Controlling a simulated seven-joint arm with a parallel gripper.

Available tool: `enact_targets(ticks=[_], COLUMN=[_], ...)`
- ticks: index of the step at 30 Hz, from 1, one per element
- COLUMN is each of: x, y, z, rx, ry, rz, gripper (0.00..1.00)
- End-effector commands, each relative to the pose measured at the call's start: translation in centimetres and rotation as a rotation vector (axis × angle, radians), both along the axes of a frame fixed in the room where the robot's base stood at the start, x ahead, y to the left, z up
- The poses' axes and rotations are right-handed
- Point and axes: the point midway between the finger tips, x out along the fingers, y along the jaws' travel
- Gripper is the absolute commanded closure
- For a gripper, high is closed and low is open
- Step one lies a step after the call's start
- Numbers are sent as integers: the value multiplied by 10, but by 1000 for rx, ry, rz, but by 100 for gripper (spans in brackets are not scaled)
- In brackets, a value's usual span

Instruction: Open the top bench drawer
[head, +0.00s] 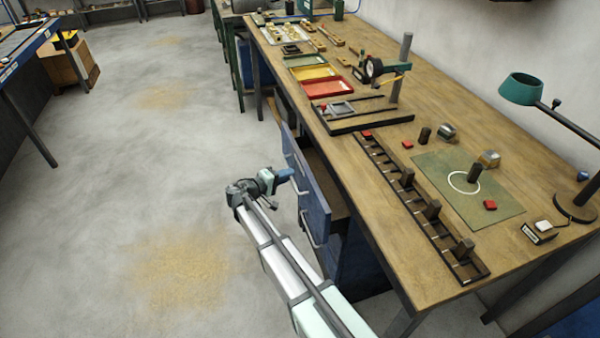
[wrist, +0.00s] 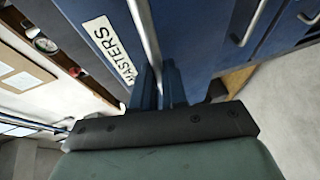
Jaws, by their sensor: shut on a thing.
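The blue top drawer (head: 315,205) belongs to the cabinet under the wooden bench. Its front stands out from the bench edge, with a gap and a brownish inside showing behind it in the head view. My gripper (head: 288,174) is at the drawer front, on the aisle side. In the wrist view my gripper (wrist: 162,88) is shut on the metal bar handle (wrist: 144,32) of the blue front (wrist: 185,30), beside a white label reading "MASTERS" (wrist: 108,48). The fingertips partly hide the handle.
The bench top (head: 365,215) carries a slotted black rack (head: 415,205), a green mat (head: 440,185), a lamp (head: 520,88) and coloured trays (head: 315,73). Lower handles (wrist: 248,25) stick out nearby. The concrete floor (head: 120,190) left of the drawer is clear.

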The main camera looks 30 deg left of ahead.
Motion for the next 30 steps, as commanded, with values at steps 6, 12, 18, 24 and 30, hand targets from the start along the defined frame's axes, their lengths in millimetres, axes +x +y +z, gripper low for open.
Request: enact_targets(ticks=[6, 12, 18, 24, 30], x=[-44, -83, -118, -142, -157], y=[47, 87, 121, 145, 158], z=[0, 0, 0, 0, 0], rx=[1, 1, 1, 1, 0], ry=[-1, 0, -1, -1, 0], rz=[4, 3, 3, 2, 1], gripper=[100, 100, 100, 100, 100])
